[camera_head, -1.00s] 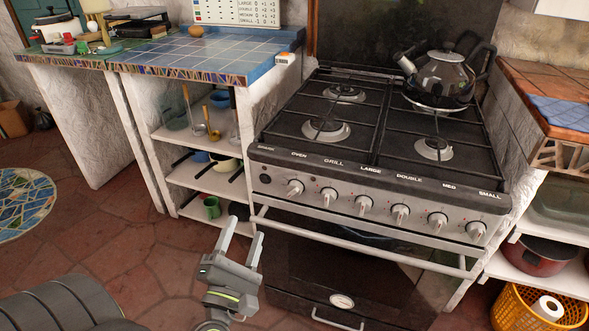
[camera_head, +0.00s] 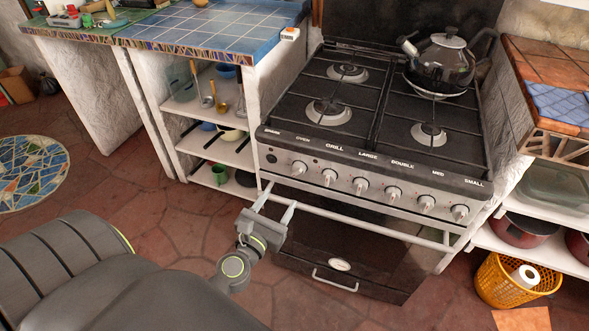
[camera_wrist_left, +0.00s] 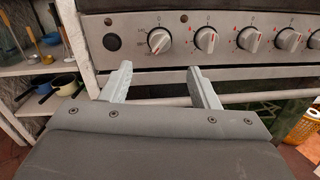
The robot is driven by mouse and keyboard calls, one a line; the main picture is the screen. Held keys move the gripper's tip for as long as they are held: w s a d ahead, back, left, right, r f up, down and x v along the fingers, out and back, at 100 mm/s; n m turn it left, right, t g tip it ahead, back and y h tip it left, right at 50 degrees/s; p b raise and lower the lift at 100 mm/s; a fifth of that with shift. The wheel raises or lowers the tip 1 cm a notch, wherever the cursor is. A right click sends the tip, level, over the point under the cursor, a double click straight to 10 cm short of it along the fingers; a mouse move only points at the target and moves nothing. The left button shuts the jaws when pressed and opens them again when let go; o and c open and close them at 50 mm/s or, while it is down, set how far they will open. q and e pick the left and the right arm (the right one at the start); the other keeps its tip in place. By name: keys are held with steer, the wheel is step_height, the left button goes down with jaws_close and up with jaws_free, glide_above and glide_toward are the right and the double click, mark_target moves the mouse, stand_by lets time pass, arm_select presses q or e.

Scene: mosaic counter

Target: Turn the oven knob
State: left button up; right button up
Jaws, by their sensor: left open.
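The oven knob (camera_head: 299,168) is the leftmost of a row of silver knobs on the stove's front panel, below the label "OVEN". It also shows in the left wrist view (camera_wrist_left: 159,40), above and between my fingertips. My left gripper (camera_head: 279,196) is open, with two pale grey fingers pointing at the stove just below and left of the knob. In the wrist view the open gripper (camera_wrist_left: 158,78) holds nothing and appears apart from the knob. My right gripper is not in view.
A front rail (camera_head: 360,221) runs below the knobs, close to my fingertips. The oven door (camera_head: 340,264) is below it. A kettle (camera_head: 440,65) stands on the back right burner. Open shelves (camera_head: 215,148) are at the left, and a yellow basket (camera_head: 505,285) is on the floor at right.

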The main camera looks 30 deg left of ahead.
mark_target(295, 174)
arm_select(q)
steer(key=w, duration=0.3)
steer(key=w+a+p, duration=0.1)
steer(key=w, duration=0.6)
steer(key=shift+w+a, duration=0.1)
steer(key=shift+a, duration=0.25)
steer(key=c, duration=1)
